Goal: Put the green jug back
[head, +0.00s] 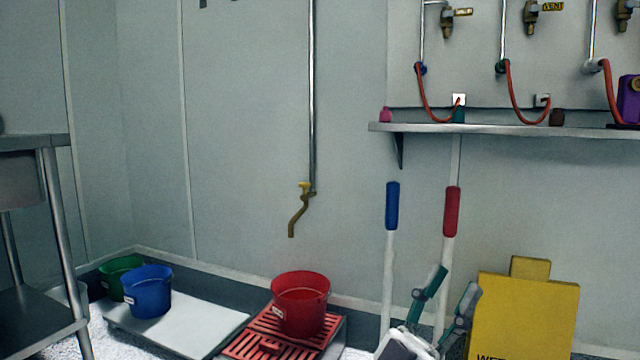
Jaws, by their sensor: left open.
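A green bucket-shaped vessel (118,282) stands at the far left on the low floor platform, partly hidden behind a blue bucket (148,292). It is the largest green container in view; I cannot tell if it is the jug. A small dark teal item (459,116) sits on the wall shelf (500,129), too small to make out. My left gripper (452,284) is at the lower right, fingers apart, with nothing seen between them. It is well away from the green vessel, in front of the brush handles. My right gripper is not in view.
A red bucket (300,308) stands on a red grate (252,343) below a brass tap (299,208). Blue (392,206) and red (452,211) handled poles and a yellow sign (523,316) stand near my gripper. A steel table (50,140) is at left. The white platform (185,325) has bare room.

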